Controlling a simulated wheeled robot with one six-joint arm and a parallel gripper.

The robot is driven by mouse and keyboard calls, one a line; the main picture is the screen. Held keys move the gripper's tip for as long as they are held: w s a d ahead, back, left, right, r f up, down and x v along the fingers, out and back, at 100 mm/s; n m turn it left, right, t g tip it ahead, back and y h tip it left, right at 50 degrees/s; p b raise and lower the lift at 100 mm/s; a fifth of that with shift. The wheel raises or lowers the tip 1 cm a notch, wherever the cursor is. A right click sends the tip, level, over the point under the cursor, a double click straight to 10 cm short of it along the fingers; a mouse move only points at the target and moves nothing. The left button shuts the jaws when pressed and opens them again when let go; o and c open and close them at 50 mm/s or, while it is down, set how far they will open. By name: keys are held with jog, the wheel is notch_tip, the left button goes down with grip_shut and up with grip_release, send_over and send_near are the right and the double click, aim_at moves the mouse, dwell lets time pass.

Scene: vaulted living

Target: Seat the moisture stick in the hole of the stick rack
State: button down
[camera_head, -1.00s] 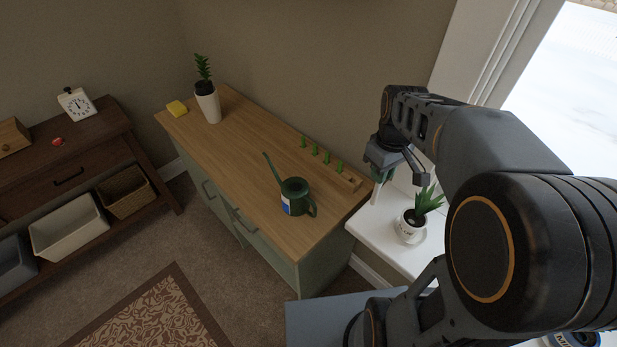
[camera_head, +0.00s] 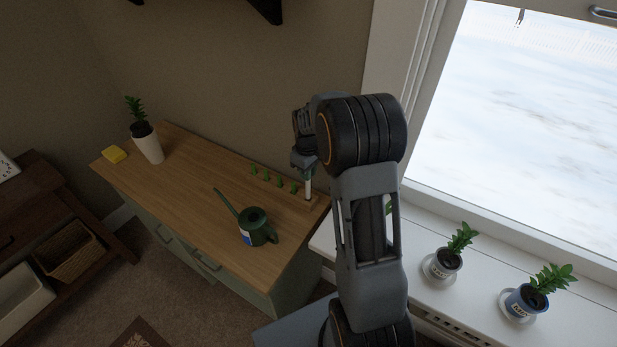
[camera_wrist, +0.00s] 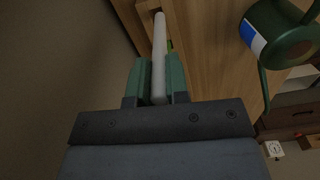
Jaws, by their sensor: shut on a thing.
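My gripper (camera_head: 305,168) is shut on the moisture stick (camera_head: 308,188), a pale thin rod that hangs about upright below the jaws. In the wrist view the stick (camera_wrist: 159,45) runs out from between the two green jaw pads (camera_wrist: 159,80). The stick rack (camera_head: 313,203) is a low wooden strip at the back right of the cabinet top, with several green-topped sticks (camera_head: 266,176) in a row. The held stick's lower end is at the rack's right end. I cannot tell whether it is in a hole or just above.
A green watering can (camera_head: 257,228) stands in front of the rack on the wooden cabinet top (camera_head: 200,185). A white pot with a plant (camera_head: 148,145) and a yellow sponge (camera_head: 115,154) are at the far left. Potted plants (camera_head: 445,264) stand on the white sill at right.

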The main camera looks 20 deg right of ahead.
jog(key=shift+w+d+f, duration=0.1)
jog(key=shift+w+f, duration=0.1)
jog(key=shift+f, duration=0.8)
jog(key=shift+w+d+f, duration=0.1)
jog(key=shift+w+f, duration=0.05)
jog(key=shift+f, duration=0.95)
jog(key=shift+f, duration=0.15)
jog(key=c, duration=1.1)
grip_release()
